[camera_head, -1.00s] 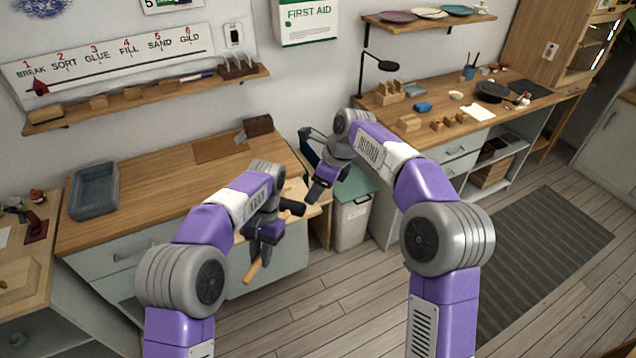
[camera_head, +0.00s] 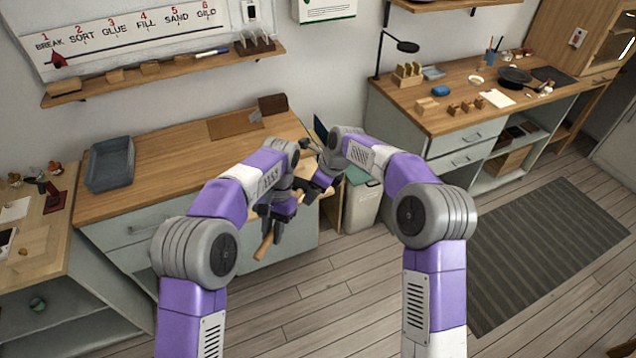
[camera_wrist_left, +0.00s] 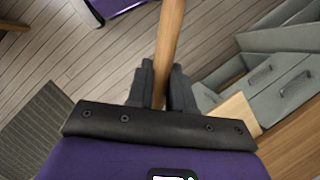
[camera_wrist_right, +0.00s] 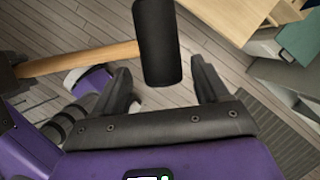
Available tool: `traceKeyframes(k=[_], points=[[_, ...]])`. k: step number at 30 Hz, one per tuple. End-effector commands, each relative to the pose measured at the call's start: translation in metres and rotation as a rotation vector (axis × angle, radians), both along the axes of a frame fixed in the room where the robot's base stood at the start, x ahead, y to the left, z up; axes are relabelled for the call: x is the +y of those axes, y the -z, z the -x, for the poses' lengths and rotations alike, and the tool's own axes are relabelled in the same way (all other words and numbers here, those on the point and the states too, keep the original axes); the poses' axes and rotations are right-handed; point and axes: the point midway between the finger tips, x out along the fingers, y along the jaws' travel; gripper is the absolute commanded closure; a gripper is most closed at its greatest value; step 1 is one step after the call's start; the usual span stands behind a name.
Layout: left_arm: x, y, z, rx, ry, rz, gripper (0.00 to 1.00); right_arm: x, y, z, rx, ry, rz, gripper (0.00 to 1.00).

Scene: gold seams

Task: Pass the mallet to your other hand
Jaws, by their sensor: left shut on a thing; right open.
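The mallet has a light wooden handle and a black cylindrical head. My left gripper (camera_head: 270,228) is shut on the handle (camera_head: 264,247); the left wrist view shows the handle (camera_wrist_left: 171,40) between its fingers (camera_wrist_left: 166,88). In the head view the mallet's head is largely hidden among the two grippers. My right gripper (camera_head: 312,194) is open close beside the left one. In the right wrist view the mallet's black head (camera_wrist_right: 158,42) stands across the gap between the open right fingers (camera_wrist_right: 162,76), at their tips. The handle (camera_wrist_right: 80,58) runs left from it.
A wooden workbench (camera_head: 165,165) with a grey tray (camera_head: 110,163) stands behind the left arm. A bin (camera_head: 362,205) stands just behind the right gripper. A second bench (camera_head: 455,105) with small items is at the right. The floor around the grippers is open.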

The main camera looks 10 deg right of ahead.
Motion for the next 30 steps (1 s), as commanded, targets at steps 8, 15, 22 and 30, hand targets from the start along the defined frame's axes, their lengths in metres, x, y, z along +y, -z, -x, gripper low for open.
traceKeyframes(k=[8,15,22,30], points=[[-0.0002,-0.0006,-0.0003,-0.002,0.0,0.001,1.0,-0.0001,0.0002,-0.0001,0.0,0.0,0.0,0.34],[-0.0001,-0.0005,-0.0004,-0.002,-0.001,0.001,1.0,0.0002,0.0001,0.0002,0.001,0.0,0.0,0.7],[-0.0002,-0.0003,-0.0009,-0.004,-0.001,0.002,0.68,0.0019,-0.0009,0.0007,0.001,-0.003,-0.003,0.95],[-0.0001,-0.0001,-0.0003,-0.001,0.0,0.001,0.49,0.0006,-0.0008,0.0,-0.001,0.0,-0.002,0.95]])
